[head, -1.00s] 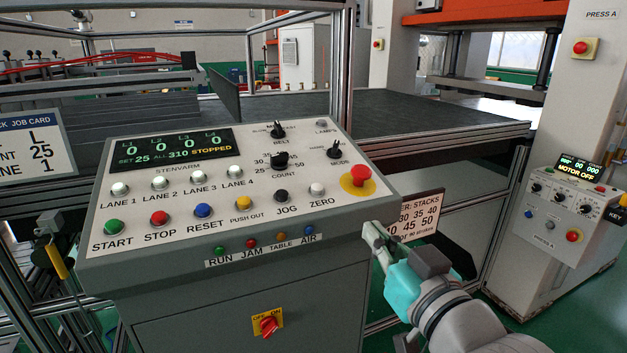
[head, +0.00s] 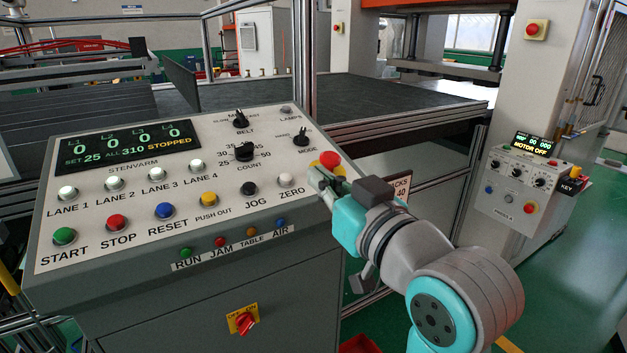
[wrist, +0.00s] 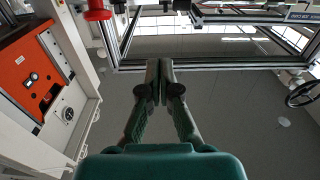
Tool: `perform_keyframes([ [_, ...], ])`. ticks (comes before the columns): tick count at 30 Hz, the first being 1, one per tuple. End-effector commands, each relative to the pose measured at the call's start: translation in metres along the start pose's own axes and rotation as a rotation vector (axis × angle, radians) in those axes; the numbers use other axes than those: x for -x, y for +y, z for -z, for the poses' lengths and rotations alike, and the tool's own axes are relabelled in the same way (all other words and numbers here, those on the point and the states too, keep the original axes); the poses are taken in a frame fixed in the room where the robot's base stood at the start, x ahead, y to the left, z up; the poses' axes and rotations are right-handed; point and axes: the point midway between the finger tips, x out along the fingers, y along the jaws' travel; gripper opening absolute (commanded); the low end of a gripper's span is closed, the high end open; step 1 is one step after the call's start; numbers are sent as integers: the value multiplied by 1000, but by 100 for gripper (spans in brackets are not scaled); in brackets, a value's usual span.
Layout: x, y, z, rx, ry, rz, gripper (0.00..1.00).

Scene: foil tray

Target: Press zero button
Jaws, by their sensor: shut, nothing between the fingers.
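The ZERO button (head: 285,180) is a small white round button at the right end of the lower row on the sloped control panel (head: 90,237), with its label just below it. Whether the fingertips touch the panel I cannot tell.
The black JOG button (head: 249,188) is left of ZERO. Above are the COUNT (head: 245,152) and MODE (head: 301,138) knobs. The display (head: 124,145) shows four zeros and STOPPED. A second control box, MOTOR OFF (head: 530,145), stands at the right.

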Motion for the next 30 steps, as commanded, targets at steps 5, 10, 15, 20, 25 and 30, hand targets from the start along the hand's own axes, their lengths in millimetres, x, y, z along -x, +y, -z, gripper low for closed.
perform_keyframes([
  [5,-32,-1,0,-1,-2,2,0],
  [10,-64,-1,0,-1,-2,3,0],
  [15,-88,-1,-9,-1,-5,1,0],
  [20,-92,-1,-29,-1,-3,1,0],
  [25,-94,-1,-38,0,-1,1,0],
  [30,-94,-1,-39,0,0,1,0],
])
